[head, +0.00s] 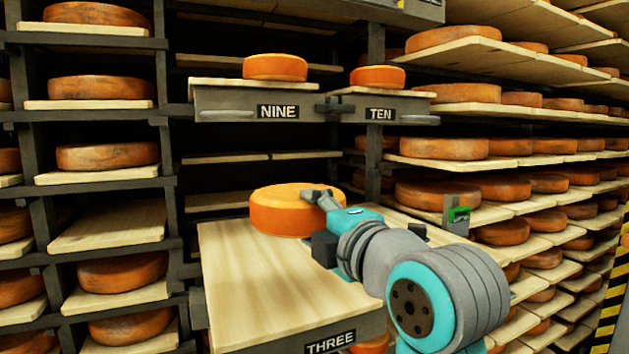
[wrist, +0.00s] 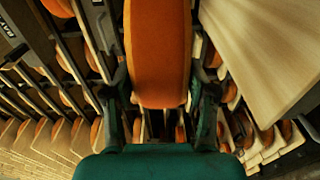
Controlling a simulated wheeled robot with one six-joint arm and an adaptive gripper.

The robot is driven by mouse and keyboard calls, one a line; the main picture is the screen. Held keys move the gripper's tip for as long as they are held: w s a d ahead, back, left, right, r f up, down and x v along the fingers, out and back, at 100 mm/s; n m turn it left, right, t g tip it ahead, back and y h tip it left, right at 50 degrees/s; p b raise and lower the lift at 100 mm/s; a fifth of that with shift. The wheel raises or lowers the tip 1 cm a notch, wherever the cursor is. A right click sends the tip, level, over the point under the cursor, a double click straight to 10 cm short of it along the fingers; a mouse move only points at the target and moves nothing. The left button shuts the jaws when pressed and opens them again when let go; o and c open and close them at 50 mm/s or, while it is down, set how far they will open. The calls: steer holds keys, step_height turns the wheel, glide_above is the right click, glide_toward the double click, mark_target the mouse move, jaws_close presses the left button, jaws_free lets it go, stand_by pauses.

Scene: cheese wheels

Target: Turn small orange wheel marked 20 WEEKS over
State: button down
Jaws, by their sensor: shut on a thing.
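An orange cheese wheel (head: 285,215) lies level at the far end of the pale board marked THREE (head: 255,275) in the head view. I cannot tell whether it touches the board or is just above it. My gripper (head: 322,196) reaches it from the right and is shut on its near right rim. In the wrist view the wheel (wrist: 158,50) shows edge-on between the two fingers of my gripper (wrist: 162,88), one on each flat face. No 20 WEEKS mark is readable on it.
Smaller orange wheels sit on the board marked NINE (head: 275,67) and the board marked TEN (head: 378,77), above and behind. Racks with many wheels stand left and right. The near part of board THREE is bare. A green-topped grey post (head: 458,216) stands right of my arm.

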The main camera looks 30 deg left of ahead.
steer(key=shift+s+d+f, duration=0.1)
steer(key=shift+s+f, duration=0.05)
steer(key=shift+f, duration=2.35)
steer(key=shift+s+d+f, duration=0.15)
steer(key=shift+f, duration=2.3)
steer(key=shift+s+d+f, duration=0.1)
steer(key=shift+s+f, duration=0.05)
steer(key=shift+f, duration=2.35)
steer(key=shift+f, duration=0.25)
